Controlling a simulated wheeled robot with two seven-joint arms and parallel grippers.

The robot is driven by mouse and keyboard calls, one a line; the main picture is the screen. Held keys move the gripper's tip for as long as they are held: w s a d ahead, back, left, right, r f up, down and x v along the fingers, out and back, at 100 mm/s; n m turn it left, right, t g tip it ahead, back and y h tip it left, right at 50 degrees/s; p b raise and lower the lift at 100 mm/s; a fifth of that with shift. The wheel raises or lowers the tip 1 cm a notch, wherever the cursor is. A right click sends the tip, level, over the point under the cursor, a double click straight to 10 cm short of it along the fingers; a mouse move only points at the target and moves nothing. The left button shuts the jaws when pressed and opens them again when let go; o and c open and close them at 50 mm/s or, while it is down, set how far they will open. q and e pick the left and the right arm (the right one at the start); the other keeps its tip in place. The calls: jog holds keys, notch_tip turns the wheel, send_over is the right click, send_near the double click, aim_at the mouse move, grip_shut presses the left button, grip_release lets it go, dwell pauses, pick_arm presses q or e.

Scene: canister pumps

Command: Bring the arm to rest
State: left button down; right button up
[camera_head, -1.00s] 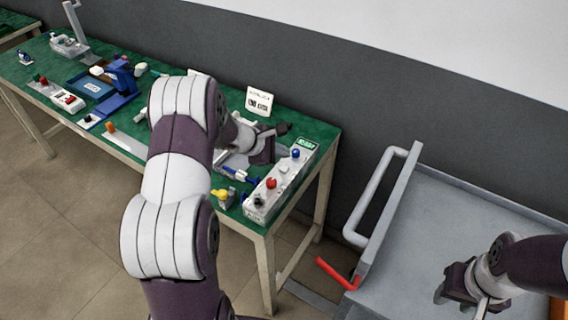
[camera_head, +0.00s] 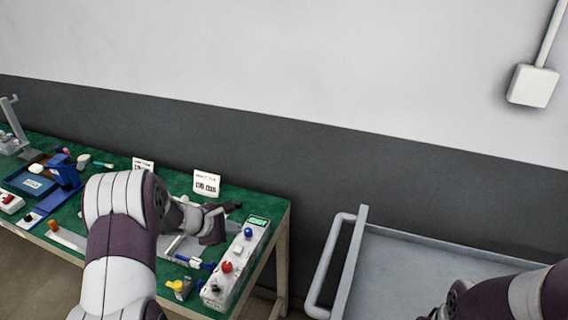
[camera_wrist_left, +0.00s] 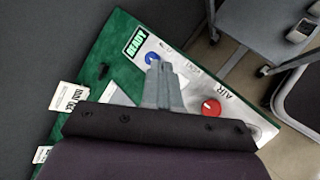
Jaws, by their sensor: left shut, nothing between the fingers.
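My left arm reaches over the green-topped bench (camera_head: 270,205) from the lower left. My left gripper (camera_head: 221,226) is above the bench's right part, beside the white control box (camera_head: 236,262). In the left wrist view its fingers (camera_wrist_left: 163,85) are together with nothing between them, over the control box with its READY display, blue button and red button. I cannot tell its exact height above the box. My right gripper (camera_head: 436,312) is mostly cut off at the bottom edge, over the grey cart, and its jaws are hidden.
White sign cards (camera_head: 206,183) stand at the bench's back. A blue fixture (camera_head: 64,173) and a yellow-topped part (camera_head: 178,287) are on the bench. A grey cart (camera_head: 400,250) with a handle stands to the right. The wall behind is bare except for a white box (camera_head: 532,86).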

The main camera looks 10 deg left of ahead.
pick_arm(q)
jog(key=s+f+m, duration=0.1)
jog(key=s+f+g, duration=0.1)
jog(key=s, duration=0.1)
jog(key=s+f+m+g, duration=0.1)
jog(key=shift+s+d+m, duration=0.3)
jog(key=shift+s, duration=0.1)
jog(key=s+m+g, duration=0.1)
jog(key=s, duration=0.1)
jog(key=s+d+m+g, duration=0.1)
jog(key=s, duration=0.1)
jog(key=s+m+g+y, duration=0.1)
jog(key=s+m, duration=0.1)
jog(key=shift+s+d+f, duration=0.1)
jog(key=shift+s+d, duration=0.2)
jog(key=shift+d, duration=0.1)
jog(key=s+d+r+m+y, duration=0.1)
jog(key=s+d+r+m, duration=0.1)
jog(key=s+m, duration=0.2)
jog(key=s+d+r+m+g+y, duration=0.1)
jog(key=s+d+r+m, duration=0.1)
jog(key=s+m, duration=0.3)
jog(key=s+d+r+m+y, duration=0.1)
jog(key=s+d+r+m, duration=0.1)
jog(key=s+r+m, duration=0.1)
jog(key=shift+s+d+r+m+y, duration=0.25)
jog(key=shift+s+d+m+y, duration=0.15)
jog(key=shift+s+m, duration=0.6)
